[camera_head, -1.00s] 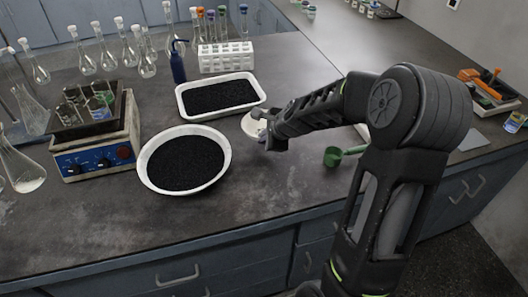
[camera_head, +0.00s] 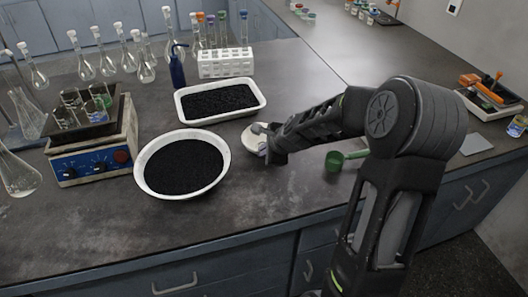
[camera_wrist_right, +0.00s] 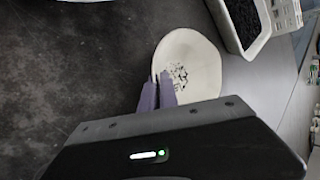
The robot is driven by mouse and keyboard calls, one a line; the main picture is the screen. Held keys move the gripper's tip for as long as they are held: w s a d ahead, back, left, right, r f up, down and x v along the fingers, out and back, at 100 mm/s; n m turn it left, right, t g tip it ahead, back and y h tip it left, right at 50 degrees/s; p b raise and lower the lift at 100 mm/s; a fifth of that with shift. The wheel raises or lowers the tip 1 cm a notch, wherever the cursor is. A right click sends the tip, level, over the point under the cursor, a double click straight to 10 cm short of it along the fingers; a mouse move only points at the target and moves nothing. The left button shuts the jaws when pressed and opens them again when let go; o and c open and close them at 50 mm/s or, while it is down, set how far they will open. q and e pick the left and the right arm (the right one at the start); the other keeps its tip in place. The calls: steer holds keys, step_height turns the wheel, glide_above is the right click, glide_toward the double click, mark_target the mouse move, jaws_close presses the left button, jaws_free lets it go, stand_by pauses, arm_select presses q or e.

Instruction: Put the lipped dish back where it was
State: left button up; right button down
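The lipped dish appears to be the small, shallow, off-white round dish (camera_head: 251,137), beside my right gripper (camera_head: 268,150) at the middle of the bench. In the right wrist view, the dish (camera_wrist_right: 190,55) shows dark marks on its floor. The fingers of my right gripper (camera_wrist_right: 159,82) are close together at its near left edge, one outside and one over the dish, so they appear shut on its rim. I cannot tell whether the dish touches the bench. My left gripper is not in view.
A round white bowl of black granules (camera_head: 224,172) and a rectangular white tray of black granules (camera_head: 262,101) stand left of the dish. A green scoop (camera_head: 335,160) lies to the right, partly near my arm. Bare bench (camera_head: 265,205) lies in front.

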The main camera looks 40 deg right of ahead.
steer(key=c, duration=1.6)
jaws_free()
steer(key=shift+r+p, duration=0.25)
steer(key=shift+p, duration=0.05)
steer(key=shift+p+v, duration=2)
steer(key=shift+v, duration=3.9)
steer(key=shift+s+f, duration=0.1)
